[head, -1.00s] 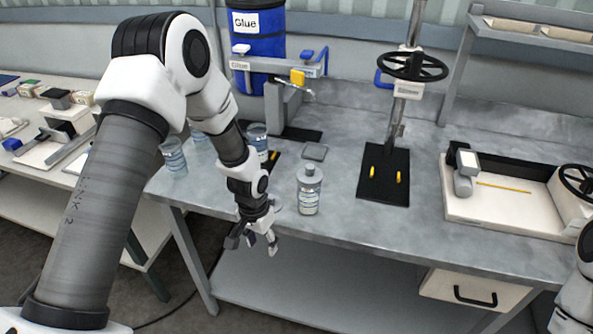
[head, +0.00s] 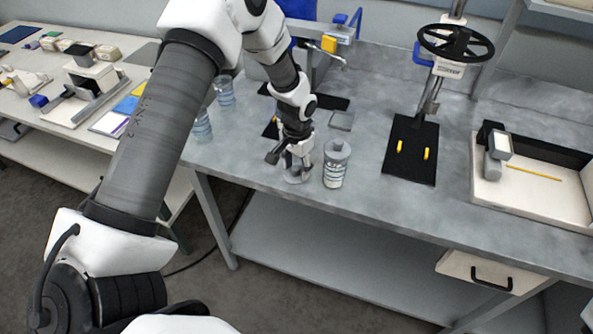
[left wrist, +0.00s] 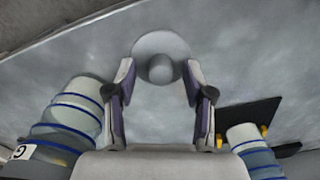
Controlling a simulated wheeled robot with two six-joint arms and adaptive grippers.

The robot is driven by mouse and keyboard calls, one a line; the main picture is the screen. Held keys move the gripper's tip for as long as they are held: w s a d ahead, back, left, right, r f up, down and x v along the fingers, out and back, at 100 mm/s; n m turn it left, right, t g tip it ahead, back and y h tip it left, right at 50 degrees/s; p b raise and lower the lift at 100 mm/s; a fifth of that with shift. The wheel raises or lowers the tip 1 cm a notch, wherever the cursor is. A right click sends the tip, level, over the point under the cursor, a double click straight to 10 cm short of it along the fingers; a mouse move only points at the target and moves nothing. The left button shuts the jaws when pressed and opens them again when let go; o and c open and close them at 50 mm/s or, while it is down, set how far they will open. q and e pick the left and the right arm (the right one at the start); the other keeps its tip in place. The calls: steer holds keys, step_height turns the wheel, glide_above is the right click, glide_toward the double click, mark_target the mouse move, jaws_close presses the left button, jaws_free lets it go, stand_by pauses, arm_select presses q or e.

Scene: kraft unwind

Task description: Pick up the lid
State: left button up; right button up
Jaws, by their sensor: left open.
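The lid (head: 297,178) is a round grey disc lying on the grey workbench near its front edge, just left of a jar (head: 336,166) with a grey top. In the left wrist view the lid (left wrist: 160,45) shows a raised round knob, centred ahead of the fingertips. My left gripper (head: 289,160) is open just above the lid, pointing down and partly covering it in the head view. In the left wrist view its two fingers (left wrist: 160,70) stand apart either side of the knob; I cannot tell whether they touch the lid. My right gripper is not in view.
Blue-banded jars stand either side in the left wrist view, one left (left wrist: 72,120) and one right (left wrist: 252,150). A small square plate (head: 341,121) lies behind the lid. A press with a black base (head: 410,165) and a tray (head: 530,195) stand further right.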

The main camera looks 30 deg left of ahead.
arm_select(q)
steer(key=shift+s+a, duration=0.1)
steer(key=shift+s, duration=0.1)
steer(key=c, duration=0.9)
steer(key=shift+w+r, duration=0.1)
steer(key=shift+r, duration=0.05)
